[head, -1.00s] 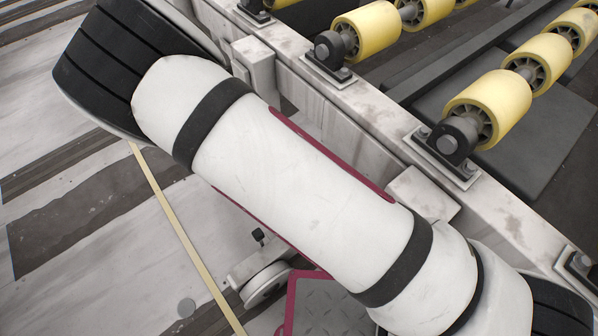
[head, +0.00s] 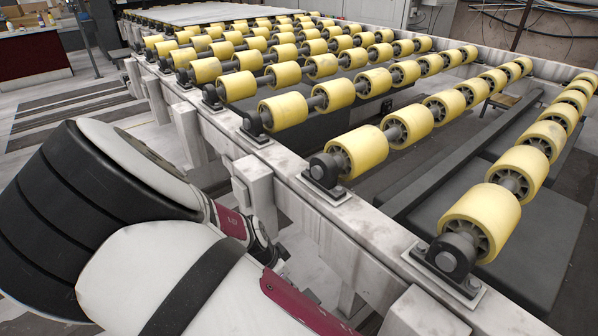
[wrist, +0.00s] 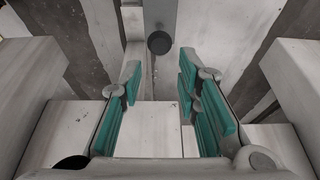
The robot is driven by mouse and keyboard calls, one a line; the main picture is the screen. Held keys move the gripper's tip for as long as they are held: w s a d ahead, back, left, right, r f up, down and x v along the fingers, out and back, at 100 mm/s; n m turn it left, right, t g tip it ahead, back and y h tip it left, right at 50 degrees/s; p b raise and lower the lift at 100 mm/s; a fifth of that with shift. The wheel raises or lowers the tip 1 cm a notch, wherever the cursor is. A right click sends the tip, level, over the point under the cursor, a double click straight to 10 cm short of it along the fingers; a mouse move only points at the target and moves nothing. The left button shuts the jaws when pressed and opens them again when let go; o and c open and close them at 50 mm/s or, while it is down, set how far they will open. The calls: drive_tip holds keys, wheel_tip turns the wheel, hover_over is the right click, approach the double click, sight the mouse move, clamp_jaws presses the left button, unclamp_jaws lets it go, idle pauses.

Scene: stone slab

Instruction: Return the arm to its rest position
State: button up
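My gripper (wrist: 158,112) shows in the wrist view with its teal-padded fingers spread wide apart. Nothing is between the fingers, and pale surfaces of the frame and floor show beyond them. In the head view my white and black arm fills the lower left, with a dark red section of it beside the roller frame. The gripper itself cannot be made out in the head view.
A roller conveyor with a pale metal frame (head: 290,165) and several yellow rollers (head: 358,149) runs close beside my arm. A white slab (head: 215,14) lies at its far end. A dark red counter (head: 32,58) stands at far left. Striped floor (head: 65,110) is open at left.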

drive_tip(key=s+d+r+n+g+y, duration=0.1)
drive_tip(key=s+d+r+y, duration=0.2)
drive_tip(key=r, duration=0.6)
drive_tip(key=s+d+r+n+g, duration=0.2)
drive_tip(key=s+d+r, duration=0.25)
drive_tip(key=r, duration=0.35)
drive_tip(key=s+d+r+n+g+y, duration=0.1)
drive_tip(key=s+d+r+y, duration=0.15)
drive_tip(key=d+r, duration=0.45)
drive_tip(key=s+d+r+n+t+h, duration=0.1)
drive_tip(key=s+d+r+n, duration=0.1)
drive_tip(key=s+d+r, duration=0.3)
drive_tip(key=s+d+r+n+h, duration=0.1)
drive_tip(key=s+d+r+n, duration=0.1)
drive_tip(key=s, duration=0.6)
drive_tip(key=s+d+r+n+t, duration=0.1)
drive_tip(key=s+d+r, duration=0.3)
drive_tip(key=s, duration=0.2)
wheel_tip(320, 180, up, 27)
drive_tip(key=t+p, duration=0.3)
drive_tip(key=p, duration=2.2)
drive_tip(key=shift+d+p, duration=0.2)
drive_tip(key=shift+p, duration=0.15)
drive_tip(key=shift+h, duration=0.25)
